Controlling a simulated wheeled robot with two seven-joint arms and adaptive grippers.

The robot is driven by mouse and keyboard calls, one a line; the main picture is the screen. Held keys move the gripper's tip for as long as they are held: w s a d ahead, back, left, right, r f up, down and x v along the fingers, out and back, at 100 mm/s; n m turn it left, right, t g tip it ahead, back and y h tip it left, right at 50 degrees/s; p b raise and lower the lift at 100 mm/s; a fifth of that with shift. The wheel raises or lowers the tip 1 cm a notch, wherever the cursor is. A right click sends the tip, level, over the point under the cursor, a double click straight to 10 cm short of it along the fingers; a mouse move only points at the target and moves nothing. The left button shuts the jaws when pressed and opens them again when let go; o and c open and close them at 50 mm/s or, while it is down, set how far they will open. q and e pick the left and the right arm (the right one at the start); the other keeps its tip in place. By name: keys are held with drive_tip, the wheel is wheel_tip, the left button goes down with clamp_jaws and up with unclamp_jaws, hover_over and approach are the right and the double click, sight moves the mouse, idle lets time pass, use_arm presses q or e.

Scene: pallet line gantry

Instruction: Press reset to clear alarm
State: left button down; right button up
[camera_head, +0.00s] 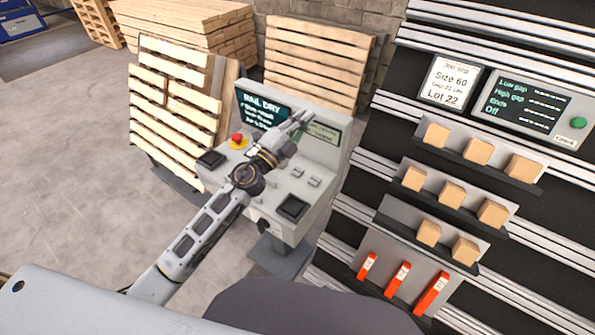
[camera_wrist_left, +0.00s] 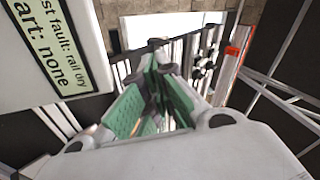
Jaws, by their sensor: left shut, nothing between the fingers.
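A grey control console (camera_head: 325,158) stands left of centre in the head view. Its dark screen (camera_head: 262,108) reads "RAIL DRY" above smaller lines. A red mushroom button (camera_head: 237,140) is at its left, and small switches (camera_head: 305,176) are on its sloping top. I cannot make out a label for reset. My left gripper (camera_head: 303,118) is shut and empty, above the console in front of its upright back. A small pale display beside it reads in part "fault: rail dry" in the left wrist view (camera_wrist_left: 55,45). The gripper's green-padded fingers (camera_wrist_left: 152,62) show there too. My right gripper is not in view.
A dark rail wall at the right carries shelves of wooden blocks (camera_head: 478,151), red-orange pieces (camera_head: 398,280) and a panel with a green button (camera_head: 578,123). Wooden pallets (camera_head: 172,95) stand behind and left of the console. The floor (camera_head: 60,190) at the left is clear.

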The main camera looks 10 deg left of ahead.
use_arm(q)
drive_tip(key=d+f+m+g+h, duration=0.3)
drive_tip(key=d+f+m+g, duration=0.3)
drive_tip(key=m+g, duration=0.45)
drive_tip(key=w+a+f+m+g+y, duration=0.1)
drive_tip(key=w+a+f+m+y, duration=0.3)
drive_tip(key=a+f+y, duration=0.3)
drive_tip(key=shift+w+a+f, duration=0.4)
drive_tip(key=shift+w+a, duration=0.2)
drive_tip(key=shift+a, duration=0.55)
drive_tip(key=shift+f, duration=0.1)
